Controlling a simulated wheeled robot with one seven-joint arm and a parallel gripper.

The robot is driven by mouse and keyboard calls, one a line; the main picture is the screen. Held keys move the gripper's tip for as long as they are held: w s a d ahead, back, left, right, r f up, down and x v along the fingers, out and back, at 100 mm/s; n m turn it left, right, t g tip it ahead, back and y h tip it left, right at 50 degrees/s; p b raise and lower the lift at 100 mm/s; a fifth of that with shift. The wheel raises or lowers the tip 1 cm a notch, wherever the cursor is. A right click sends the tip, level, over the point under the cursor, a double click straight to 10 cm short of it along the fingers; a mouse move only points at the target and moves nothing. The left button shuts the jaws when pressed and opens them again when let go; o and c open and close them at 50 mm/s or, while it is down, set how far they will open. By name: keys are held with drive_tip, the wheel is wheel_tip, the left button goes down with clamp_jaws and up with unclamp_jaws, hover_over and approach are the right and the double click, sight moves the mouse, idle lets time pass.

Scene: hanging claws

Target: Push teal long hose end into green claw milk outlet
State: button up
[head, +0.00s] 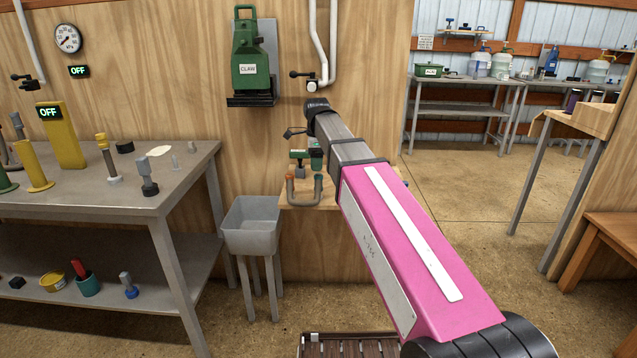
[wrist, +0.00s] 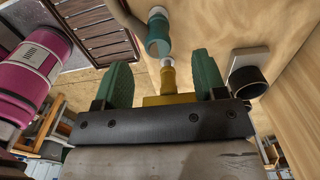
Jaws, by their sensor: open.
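My gripper (wrist: 162,64) is open; its two green fingers stand apart in the wrist view. A teal cylindrical piece with pale ends (wrist: 158,40) lies just beyond the fingertips, roughly midway between them. A brass-coloured part (wrist: 168,80) shows between the fingers; I cannot tell whether it belongs to my gripper. In the head view, a bent grey hose with an orange end and a teal end (head: 319,178) stands on a small wooden shelf below my wrist. Small green parts (head: 299,154) sit above it; I cannot tell whether they are the claw or my fingers. No milk outlet can be made out.
A green unit labelled CLAW (head: 249,60) hangs on the wooden wall beside white pipes (head: 333,40). A grey bin (head: 250,224) stands left of the wooden shelf (head: 328,200). A cluttered metal table (head: 120,190) is at left. Open floor lies at right.

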sight(318, 175)
drive_tip(key=shift+s+d+f, duration=0.1)
drive_tip(key=shift+d+f, duration=0.05)
drive_tip(key=shift+f, duration=1.75)
drive_tip(key=shift+s+d+f, duration=0.1)
drive_tip(key=shift+f, duration=1.8)
drive_tip(key=c, duration=1)
